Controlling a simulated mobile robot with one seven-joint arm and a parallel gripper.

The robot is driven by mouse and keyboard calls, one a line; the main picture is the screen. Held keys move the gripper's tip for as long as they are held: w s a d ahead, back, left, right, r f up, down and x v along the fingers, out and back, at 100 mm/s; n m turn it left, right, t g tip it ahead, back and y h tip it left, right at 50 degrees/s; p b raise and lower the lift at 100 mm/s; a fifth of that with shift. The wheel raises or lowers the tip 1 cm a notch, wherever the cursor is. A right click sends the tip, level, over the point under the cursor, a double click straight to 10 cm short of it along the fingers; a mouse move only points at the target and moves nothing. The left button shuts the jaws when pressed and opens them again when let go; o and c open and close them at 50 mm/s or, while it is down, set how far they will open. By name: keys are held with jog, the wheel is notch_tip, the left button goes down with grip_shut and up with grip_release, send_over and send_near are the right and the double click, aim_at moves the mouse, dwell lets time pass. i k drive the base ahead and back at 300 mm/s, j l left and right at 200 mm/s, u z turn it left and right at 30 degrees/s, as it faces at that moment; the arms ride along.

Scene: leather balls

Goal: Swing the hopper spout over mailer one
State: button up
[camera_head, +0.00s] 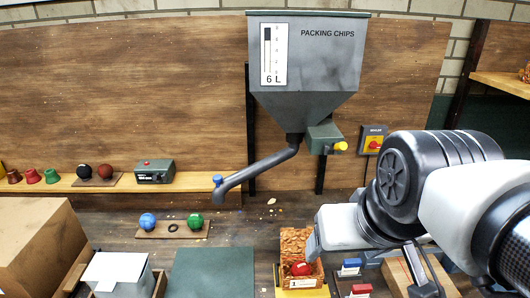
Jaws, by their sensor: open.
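The grey hopper (304,90), marked PACKING CHIPS with a 6 L gauge, hangs at the back centre. Its dark spout (262,165) slopes down to the left. The spout's outlet, with a blue knob (217,181) on top, is left of and apart from mailer one. Mailer one (293,240) is an open brown box with a label 1, at the front centre, with a red ball (302,269) in it. My gripper (314,245) is at the mailer's right side, near the red ball, and open. Its fingers are partly hidden, and I see nothing held.
A blue ball (148,221) and a green ball (195,221) sit on a wooden board. A dark green mat (213,272) lies left of the mailer. A yellow knob (341,146) is on the hopper's side. A large cardboard box (35,245) stands at left.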

aim_at(223, 186)
jog(key=k+j+z, duration=0.2)
jog(key=j, duration=0.25)
jog(key=j+z, duration=0.15)
jog(key=j, duration=0.3)
jog(key=k+j+z, duration=0.2)
jog(key=j, duration=0.2)
jog(key=i, duration=0.05)
